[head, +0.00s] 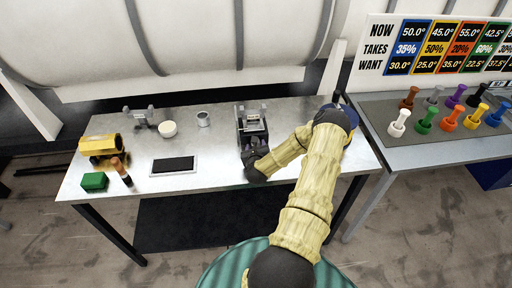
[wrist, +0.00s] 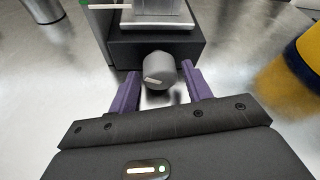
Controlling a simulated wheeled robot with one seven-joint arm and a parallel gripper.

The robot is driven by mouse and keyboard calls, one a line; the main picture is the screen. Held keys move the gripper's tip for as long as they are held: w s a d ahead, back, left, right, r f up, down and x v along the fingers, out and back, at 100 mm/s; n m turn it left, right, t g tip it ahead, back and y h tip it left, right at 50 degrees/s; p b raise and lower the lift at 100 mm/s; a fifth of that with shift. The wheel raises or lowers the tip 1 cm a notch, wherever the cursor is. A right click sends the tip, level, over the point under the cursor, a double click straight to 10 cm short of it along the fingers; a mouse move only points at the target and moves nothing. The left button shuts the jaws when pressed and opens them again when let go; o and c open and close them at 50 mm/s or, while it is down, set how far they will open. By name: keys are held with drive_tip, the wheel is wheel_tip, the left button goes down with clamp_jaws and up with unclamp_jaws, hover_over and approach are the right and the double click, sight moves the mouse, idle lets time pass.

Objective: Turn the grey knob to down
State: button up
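The grey knob (wrist: 159,70) sticks out from the front of a black box-shaped device (wrist: 190,48) with a metal plate on top. A pale mark on the knob's face lies nearly level, toward its lower left. My gripper (wrist: 160,70) is open, with one purple finger on each side of the knob and narrow gaps that seem to show between. In the head view, the device (head: 241,125) stands on the metal table, and my gripper (head: 250,151) is at its front. The knob is hidden there by my gripper.
A grey cup (head: 204,119), white bowl (head: 168,129), dark flat panel (head: 174,165), green box (head: 94,181) and yellow device (head: 100,146) stand left on the table. A blue and yellow round object (head: 348,112) is at right. Coloured spools (head: 448,124) stand on the right-hand table.

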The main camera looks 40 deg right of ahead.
drive_tip(key=shift+o, duration=0.6)
drive_tip(key=shift+s+a, duration=0.1)
drive_tip(key=shift+s, duration=0.05)
drive_tip(key=shift+s+a+r, duration=0.1)
drive_tip(key=shift+s+a, duration=0.1)
drive_tip(key=b+v, duration=0.1)
drive_tip(key=v, duration=0.6)
drive_tip(key=b+v, duration=0.1)
drive_tip(key=v, duration=0.6)
drive_tip(key=shift+r+b, duration=0.25)
drive_tip(key=shift+b, duration=0.15)
drive_tip(key=p+v, duration=0.2)
drive_tip(key=p, duration=0.1)
drive_tip(key=shift+s+a+f, duration=0.1)
drive_tip(key=shift+s+a, duration=0.1)
drive_tip(key=shift+c, duration=0.2)
